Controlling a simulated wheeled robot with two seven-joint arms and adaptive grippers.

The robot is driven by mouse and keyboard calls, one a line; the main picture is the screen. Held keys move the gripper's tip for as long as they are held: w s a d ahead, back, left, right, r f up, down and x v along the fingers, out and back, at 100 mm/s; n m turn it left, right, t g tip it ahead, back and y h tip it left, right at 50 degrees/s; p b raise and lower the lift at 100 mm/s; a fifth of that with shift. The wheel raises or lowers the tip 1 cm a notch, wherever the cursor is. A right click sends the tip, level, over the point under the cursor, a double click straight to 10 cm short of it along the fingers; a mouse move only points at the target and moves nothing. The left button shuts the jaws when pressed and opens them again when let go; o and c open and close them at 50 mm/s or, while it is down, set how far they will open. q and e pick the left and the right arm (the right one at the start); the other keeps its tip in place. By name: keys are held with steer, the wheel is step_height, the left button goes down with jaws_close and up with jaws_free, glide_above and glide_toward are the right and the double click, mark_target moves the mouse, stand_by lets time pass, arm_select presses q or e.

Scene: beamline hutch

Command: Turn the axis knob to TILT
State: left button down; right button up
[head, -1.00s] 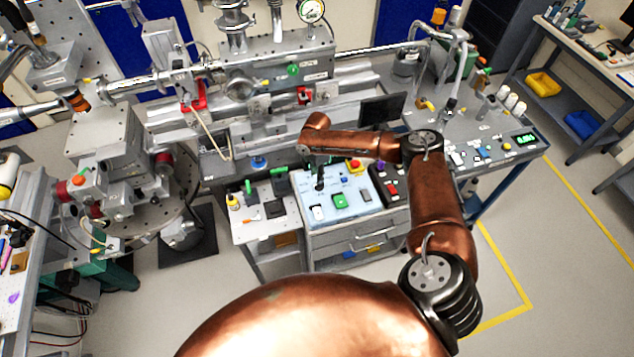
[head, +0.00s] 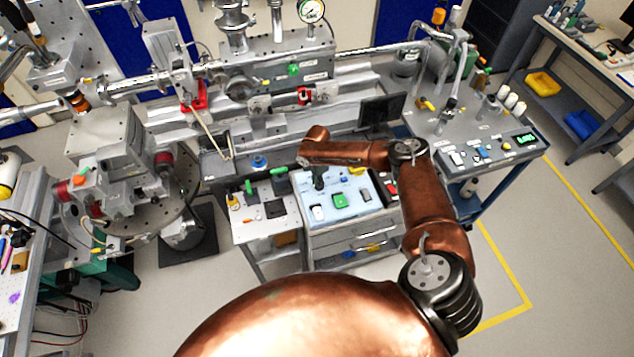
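My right arm reaches over a light blue control panel (head: 352,212) on a grey cabinet. My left gripper is not in view.
The panel carries a white switch (head: 318,213), a green button (head: 340,201) and a grey switch (head: 365,196). A side table (head: 262,232) with green-handled items stands left of it. A dark monitor (head: 382,110) is behind my forearm. Floor is clear at the right.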

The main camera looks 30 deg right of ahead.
jaws_close()
steer(key=shift+m, duration=0.3)
steer(key=m+p, duration=0.2)
steer(key=m, duration=0.2)
steer(key=shift+w+m, duration=0.15)
steer(key=shift+m, duration=0.15)
steer(key=m+p, duration=0.1)
steer(key=m, duration=0.2)
steer(key=m+p, duration=0.2)
steer(key=m, duration=0.1)
steer(key=shift+w+d, duration=0.2)
steer(key=m, duration=0.2)
steer(key=m+p, duration=0.1)
steer(key=m, duration=0.1)
steer(key=m+p, duration=0.1)
steer(key=m, duration=0.1)
steer(key=shift+d+m, duration=0.3)
steer(key=shift+m, duration=0.1)
steer(key=m, duration=0.2)
steer(key=m+p, duration=0.1)
steer(key=m, duration=0.1)
steer(key=m+p, duration=0.1)
steer(key=shift+d+m, duration=0.3)
steer(key=shift+m, duration=0.1)
